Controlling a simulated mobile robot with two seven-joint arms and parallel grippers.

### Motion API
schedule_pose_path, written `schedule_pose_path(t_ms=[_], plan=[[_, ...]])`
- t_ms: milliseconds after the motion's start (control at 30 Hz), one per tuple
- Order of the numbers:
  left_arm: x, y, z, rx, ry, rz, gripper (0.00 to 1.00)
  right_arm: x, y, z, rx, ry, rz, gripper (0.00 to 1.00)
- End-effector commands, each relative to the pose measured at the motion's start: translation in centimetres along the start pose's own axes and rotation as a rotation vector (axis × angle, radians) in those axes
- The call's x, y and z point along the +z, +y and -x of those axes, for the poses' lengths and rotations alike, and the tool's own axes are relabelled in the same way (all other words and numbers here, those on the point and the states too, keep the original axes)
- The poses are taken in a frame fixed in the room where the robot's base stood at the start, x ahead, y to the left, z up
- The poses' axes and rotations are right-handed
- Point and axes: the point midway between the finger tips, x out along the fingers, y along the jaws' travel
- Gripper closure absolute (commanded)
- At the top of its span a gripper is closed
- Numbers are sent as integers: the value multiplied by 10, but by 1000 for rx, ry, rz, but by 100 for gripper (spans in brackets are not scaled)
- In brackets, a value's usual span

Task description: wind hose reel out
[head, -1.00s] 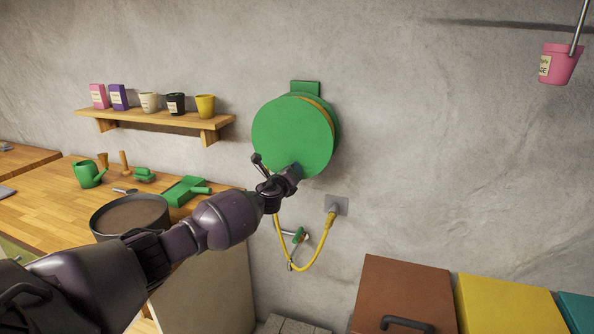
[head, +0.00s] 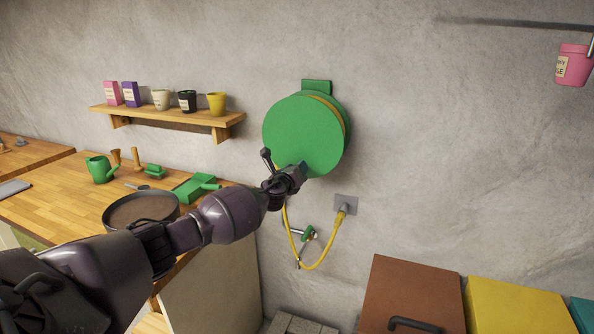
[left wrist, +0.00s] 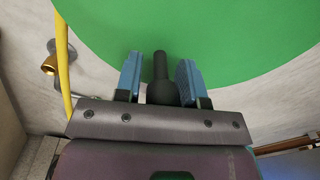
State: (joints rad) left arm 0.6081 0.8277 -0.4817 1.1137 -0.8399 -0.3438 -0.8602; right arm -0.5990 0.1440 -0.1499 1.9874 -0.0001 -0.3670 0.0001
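The hose reel (head: 303,135) is a green disc on the wall, with a strip of yellow hose showing at its right edge. The yellow hose (head: 324,255) hangs in a loop below it and runs to a wall plate. My left gripper (head: 300,170) is at the disc's lower edge. In the left wrist view my left gripper (left wrist: 160,68) has its blue fingers apart, one on each side of a dark handle (left wrist: 160,75) in front of the green disc. Gaps show between fingers and handle. My right gripper is not in view.
A wooden shelf (head: 165,117) with several pots is left of the reel. A workbench (head: 60,207) with a watering can (head: 99,169) and a round pan (head: 140,210) lies below. Brown (head: 415,290) and yellow (head: 515,306) lidded boxes stand at lower right.

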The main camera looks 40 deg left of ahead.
Motion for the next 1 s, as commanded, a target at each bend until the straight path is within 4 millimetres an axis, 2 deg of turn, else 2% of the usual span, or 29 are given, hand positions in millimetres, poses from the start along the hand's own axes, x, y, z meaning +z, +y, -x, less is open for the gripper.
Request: schedule_pose_path(t_ms=[33, 100, 467, 667, 1000], plan=[[0, 0, 0, 0, 0, 0, 56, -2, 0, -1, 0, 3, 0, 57], [0, 0, 0, 0, 0, 1, 47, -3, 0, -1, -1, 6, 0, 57], [0, 0, 3, -1, 1, 3, 47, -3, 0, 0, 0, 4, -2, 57], [0, 0, 22, -1, 2, 1, 47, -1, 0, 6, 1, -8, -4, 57], [0, 1, 70, -1, 2, 0, 47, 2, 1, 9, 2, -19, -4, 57]])
